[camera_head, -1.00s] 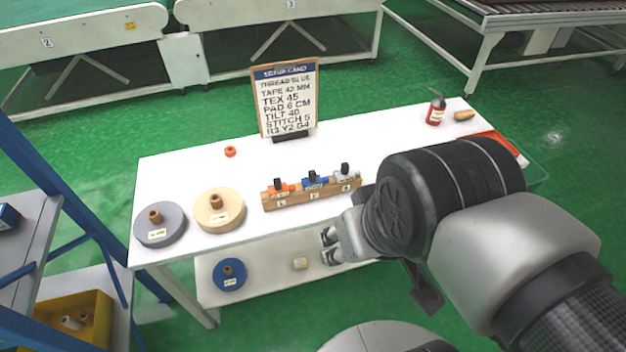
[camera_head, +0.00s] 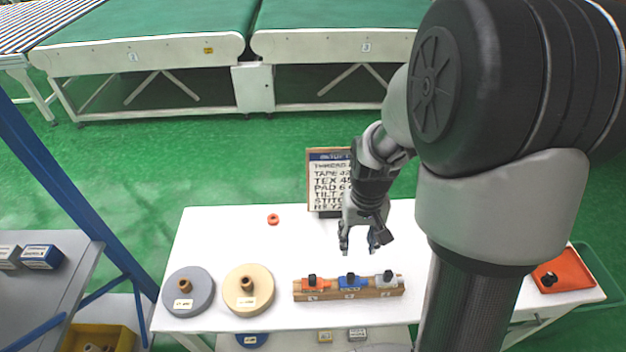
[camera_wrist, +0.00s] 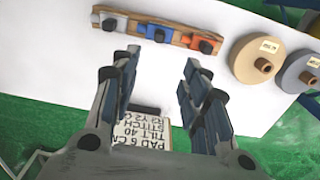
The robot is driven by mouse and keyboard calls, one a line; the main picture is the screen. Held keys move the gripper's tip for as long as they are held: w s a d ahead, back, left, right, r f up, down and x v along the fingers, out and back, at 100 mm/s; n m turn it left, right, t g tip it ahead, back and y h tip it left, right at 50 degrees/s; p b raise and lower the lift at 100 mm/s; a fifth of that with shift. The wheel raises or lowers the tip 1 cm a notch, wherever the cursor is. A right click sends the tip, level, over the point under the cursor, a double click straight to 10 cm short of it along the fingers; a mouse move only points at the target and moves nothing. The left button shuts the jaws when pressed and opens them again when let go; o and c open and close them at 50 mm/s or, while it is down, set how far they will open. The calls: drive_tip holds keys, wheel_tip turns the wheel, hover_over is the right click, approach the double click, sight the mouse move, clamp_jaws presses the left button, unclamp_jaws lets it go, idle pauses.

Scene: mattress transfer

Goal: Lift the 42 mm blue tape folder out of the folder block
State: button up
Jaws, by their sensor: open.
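The wooden folder block (camera_head: 375,294) lies near the front edge of the white table and holds three folders with black knobs. The blue tape folder (camera_head: 350,281) sits in the middle slot, between an orange folder (camera_head: 315,284) and a grey folder (camera_head: 386,280). My gripper (camera_head: 358,251) is open and empty, above the table and just behind the block. In the wrist view the blue folder (camera_wrist: 158,29) lies beyond my open fingers (camera_wrist: 172,55), apart from them. The folder labels are too small to read.
The setup card (camera_head: 325,183) stands behind my gripper, partly hidden by it. A grey tape roll (camera_head: 178,283) and a cream roll (camera_head: 262,270) lie left of the block. An orange ring (camera_head: 273,219) lies at the back. An orange tray (camera_head: 575,268) is at the right.

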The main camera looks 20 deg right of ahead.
sight(351, 275)
wheel_tip(351, 275, down, 18)
drive_tip(key=b, duration=0.6)
drive_tip(key=shift+w, duration=0.15)
drive_tip(key=shift+c, duration=0.4)
clamp_jaws()
